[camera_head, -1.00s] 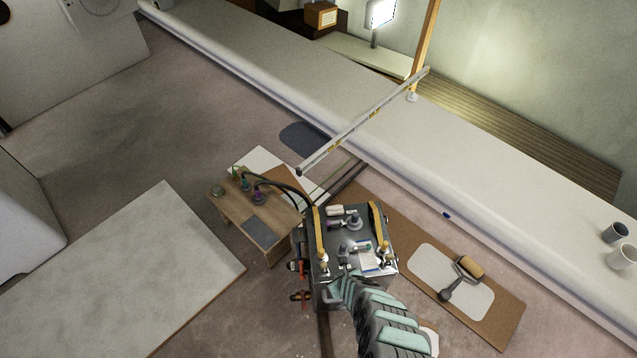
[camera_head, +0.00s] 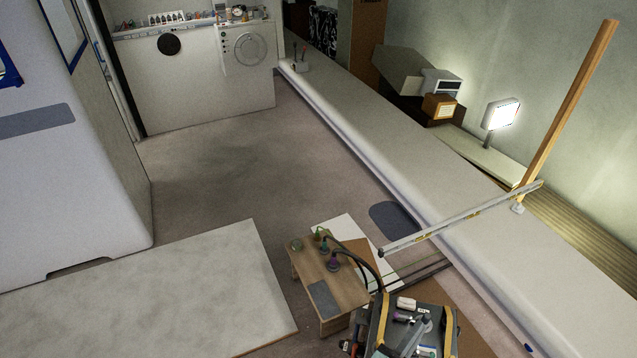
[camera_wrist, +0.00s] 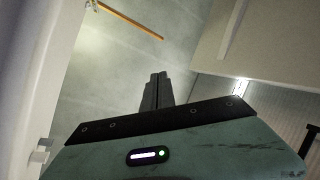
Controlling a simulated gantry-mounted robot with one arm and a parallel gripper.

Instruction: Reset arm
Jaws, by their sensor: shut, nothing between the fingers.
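My gripper (camera_wrist: 157,88) shows in the wrist view. Its two dark fingers are together at the centre, with nothing between them. Beyond the fingers are a pale wall or ceiling surface and an orange-brown wooden bar, with no object close to the fingertips. In the head view my gripper cannot be made out. The tool cart (camera_head: 447,340) at the bottom edge carries yellow-edged sides and several small items, and its lower part is cut off by the frame.
A small wooden table (camera_head: 343,292) with bottles stands left of the cart. A long white bench (camera_head: 400,165) runs diagonally, with a spirit level (camera_head: 460,218) across it and a wooden post (camera_head: 572,100). A pale board (camera_head: 150,295) lies on the floor. Open floor (camera_head: 240,165) lies behind.

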